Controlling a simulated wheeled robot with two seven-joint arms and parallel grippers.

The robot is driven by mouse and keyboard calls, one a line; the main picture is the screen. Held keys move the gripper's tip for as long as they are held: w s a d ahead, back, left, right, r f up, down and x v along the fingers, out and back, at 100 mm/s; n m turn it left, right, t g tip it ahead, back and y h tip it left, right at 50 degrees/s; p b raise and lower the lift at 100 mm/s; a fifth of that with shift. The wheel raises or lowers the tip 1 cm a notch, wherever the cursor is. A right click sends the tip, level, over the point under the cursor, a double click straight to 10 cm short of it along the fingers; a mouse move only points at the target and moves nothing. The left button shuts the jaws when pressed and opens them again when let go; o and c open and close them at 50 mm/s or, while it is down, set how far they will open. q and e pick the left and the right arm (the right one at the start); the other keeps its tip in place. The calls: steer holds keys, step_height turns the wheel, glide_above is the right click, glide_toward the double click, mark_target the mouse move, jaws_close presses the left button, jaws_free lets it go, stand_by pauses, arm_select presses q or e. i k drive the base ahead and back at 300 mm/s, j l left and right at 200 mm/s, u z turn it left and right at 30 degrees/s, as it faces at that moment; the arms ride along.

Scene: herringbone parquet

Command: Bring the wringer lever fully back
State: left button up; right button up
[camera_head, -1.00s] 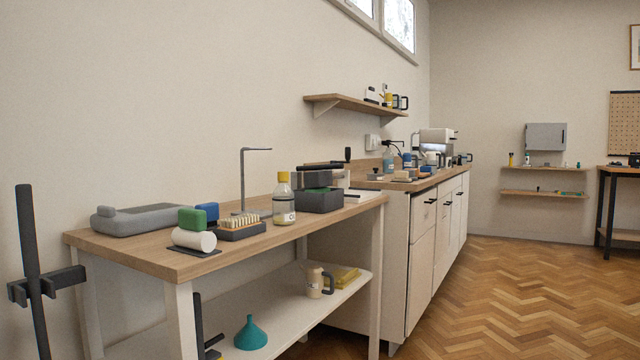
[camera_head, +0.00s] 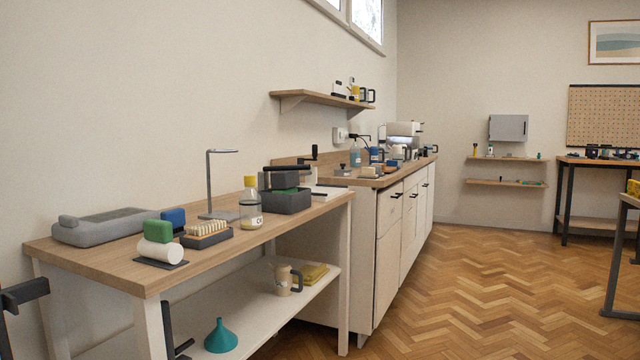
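A dark grey box-shaped device (camera_head: 285,200) stands at the far right end of the wooden table, with a strip of green showing in its middle. It appears to be the wringer. A black bar (camera_head: 286,168) lies nearly level across its top, and an upright black grip (camera_head: 314,153) shows at the bar's right end. Together they look like the lever; how they join is too small to tell. A bottle with a yellow cap (camera_head: 250,203) stands in front of the device and hides part of its left side. Neither of my grippers is in view.
The table (camera_head: 120,262) also bears a grey flat case (camera_head: 105,228), a white roll (camera_head: 155,250), a brush (camera_head: 206,234) and a thin lamp stand (camera_head: 210,185). A dark bracket (camera_head: 25,294) stands at the left edge. Parquet floor (camera_head: 470,290) is clear at right.

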mark_target(287, 176)
steer(key=z, duration=0.85)
steer(key=i, duration=5.1)
steer(key=u, duration=4.05)
